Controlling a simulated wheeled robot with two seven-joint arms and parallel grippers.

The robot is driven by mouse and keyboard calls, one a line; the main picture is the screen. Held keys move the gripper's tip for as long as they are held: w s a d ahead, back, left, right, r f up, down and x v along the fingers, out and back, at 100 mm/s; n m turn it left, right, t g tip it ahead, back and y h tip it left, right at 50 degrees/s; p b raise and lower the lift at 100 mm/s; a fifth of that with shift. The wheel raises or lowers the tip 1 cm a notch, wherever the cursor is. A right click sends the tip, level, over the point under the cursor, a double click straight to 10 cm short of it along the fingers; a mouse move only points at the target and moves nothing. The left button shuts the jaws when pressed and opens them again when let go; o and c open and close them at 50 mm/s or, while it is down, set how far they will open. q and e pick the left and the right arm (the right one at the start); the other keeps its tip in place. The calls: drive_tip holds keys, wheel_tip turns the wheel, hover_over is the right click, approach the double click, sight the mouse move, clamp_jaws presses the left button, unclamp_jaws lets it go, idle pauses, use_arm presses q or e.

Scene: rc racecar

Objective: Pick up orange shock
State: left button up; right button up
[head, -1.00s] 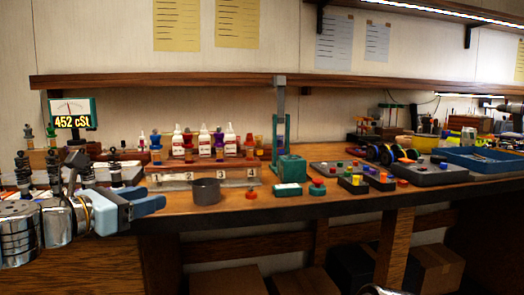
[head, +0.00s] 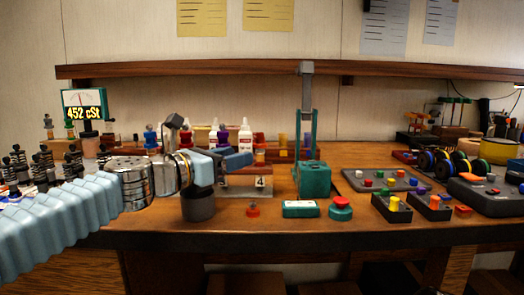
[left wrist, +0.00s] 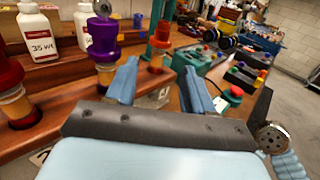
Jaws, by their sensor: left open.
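Several shocks with coloured caps and amber lower bodies stand in a numbered wooden rack (head: 243,190). The left wrist view shows a red-capped one (left wrist: 22,90) at left, a purple one (left wrist: 103,45) in the middle and a red-orange one (left wrist: 157,48) beyond the fingers. The red-orange one (head: 259,143) also shows in the head view, by label 4. I cannot tell for sure which is the orange shock. My left gripper (head: 238,159) is open and empty, in front of the rack; it also shows in the left wrist view (left wrist: 160,72). My right gripper is out of view.
A dark round cup (head: 198,206) stands below my left gripper. A green press (head: 313,180) stands right of the rack. White bottles (left wrist: 38,35) stand behind it. A red button (head: 340,208) and trays of coloured parts (head: 392,210) lie further right.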

sight(257, 152)
use_arm(q)
drive_tip(key=x, duration=0.6)
drive_tip(key=shift+w+f+p, duration=0.1)
drive_tip(key=shift+f+p, duration=0.2)
drive_tip(key=shift+p, duration=0.05)
drive_tip(key=shift+c, duration=0.3)
drive_tip(key=c, duration=0.8)
drive_tip(key=shift+c, duration=0.2)
drive_tip(key=shift+r, duration=0.1)
wheel_tip(257, 152, up, 18)
drive_tip(key=p, duration=0.4)
drive_tip(key=shift+p, duration=0.3)
